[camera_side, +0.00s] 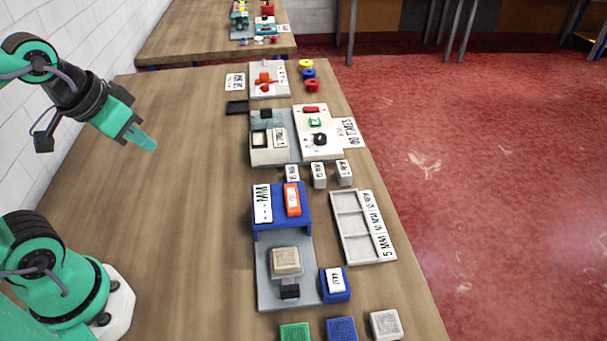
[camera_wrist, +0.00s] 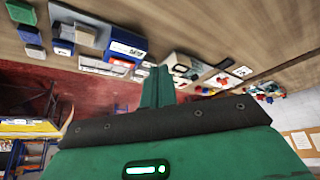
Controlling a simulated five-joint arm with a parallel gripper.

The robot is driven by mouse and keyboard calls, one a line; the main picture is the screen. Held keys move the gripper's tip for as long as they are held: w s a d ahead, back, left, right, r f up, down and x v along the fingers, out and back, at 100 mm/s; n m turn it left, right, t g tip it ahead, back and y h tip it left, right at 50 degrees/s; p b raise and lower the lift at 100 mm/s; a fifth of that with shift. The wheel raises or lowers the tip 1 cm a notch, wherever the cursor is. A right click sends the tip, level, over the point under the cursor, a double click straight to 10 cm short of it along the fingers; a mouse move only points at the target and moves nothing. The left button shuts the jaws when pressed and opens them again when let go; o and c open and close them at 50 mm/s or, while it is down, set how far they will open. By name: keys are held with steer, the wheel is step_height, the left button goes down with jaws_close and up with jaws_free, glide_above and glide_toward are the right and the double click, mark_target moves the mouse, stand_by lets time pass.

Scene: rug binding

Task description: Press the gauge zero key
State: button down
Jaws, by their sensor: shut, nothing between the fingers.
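A blue stand marked MM (camera_side: 299,225) rises from a grey base plate, and it looks like the gauge. On its top lie a white MM label (camera_side: 262,204) and an orange block with a white label (camera_side: 292,198). I cannot tell whether that block is the zero key. A beige textured block (camera_side: 286,260) and a small black part (camera_side: 290,290) sit on the base plate. In the wrist view the blue stand (camera_wrist: 127,42) seems to show upside down. My gripper (camera_side: 152,147) is shut and empty, raised over the left of the table, well apart from the stand; its fingers also show in the wrist view (camera_wrist: 157,75).
A grey compartment tray (camera_side: 340,229) lies right of the stand. A blue labelled block (camera_side: 336,287) stands beside the base plate. A grey unit (camera_side: 270,122) and a white counter-like board (camera_side: 334,152) stand behind. Coloured blocks (camera_side: 295,332) line the front. The table's left half is clear.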

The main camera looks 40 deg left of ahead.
steer(key=shift+w, duration=0.1)
stand_by(0.5)
steer(key=m+t+h, duration=0.1)
steer(key=m+h, duration=0.5)
steer(key=m, duration=1.1)
glide_above(329, 280)
step_height(329, 280, down, 11)
steer(key=shift+r, duration=0.2)
steer(key=shift+f, duration=4.4)
